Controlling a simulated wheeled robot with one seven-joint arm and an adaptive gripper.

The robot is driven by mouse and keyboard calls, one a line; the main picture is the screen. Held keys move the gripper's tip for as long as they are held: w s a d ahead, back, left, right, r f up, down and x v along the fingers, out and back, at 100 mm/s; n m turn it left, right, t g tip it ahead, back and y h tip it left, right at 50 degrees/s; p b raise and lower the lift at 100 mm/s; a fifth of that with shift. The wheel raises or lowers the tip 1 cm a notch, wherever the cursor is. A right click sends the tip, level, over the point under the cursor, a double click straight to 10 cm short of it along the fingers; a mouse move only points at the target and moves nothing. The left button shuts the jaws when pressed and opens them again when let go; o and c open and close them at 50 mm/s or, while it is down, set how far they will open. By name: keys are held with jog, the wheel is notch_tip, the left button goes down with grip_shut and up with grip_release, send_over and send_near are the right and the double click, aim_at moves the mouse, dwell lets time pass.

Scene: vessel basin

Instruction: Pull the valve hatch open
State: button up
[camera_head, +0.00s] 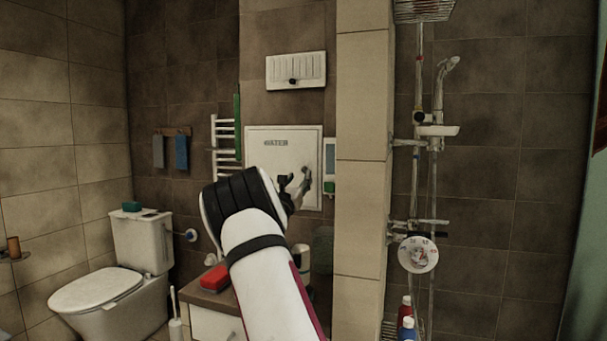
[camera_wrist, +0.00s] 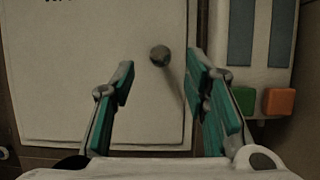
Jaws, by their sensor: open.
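The valve hatch (camera_head: 268,162) is a white square panel marked "WATER" on the tiled wall, and it looks shut. It also fills the left of the wrist view (camera_wrist: 60,80). A small round grey knob (camera_wrist: 160,55) sticks out near its right side. My gripper (camera_head: 296,184) is in front of the hatch's right part. In the wrist view my gripper (camera_wrist: 160,85) is open, with a green-padded finger on each side. The knob lies between the fingers' lines, a little beyond the tips, with nothing held. In the head view my gripper covers the knob's area.
A white box with green and orange buttons (camera_wrist: 262,102) is on the wall right of the hatch. A beige tiled pillar (camera_head: 363,160) stands further right. A white vent panel (camera_head: 296,70) is above, a towel rail (camera_head: 224,140) left, and a cabinet (camera_head: 212,300) below.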

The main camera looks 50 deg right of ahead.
aim_at(304, 170)
jog(key=shift+x, duration=2.7)
grip_shut()
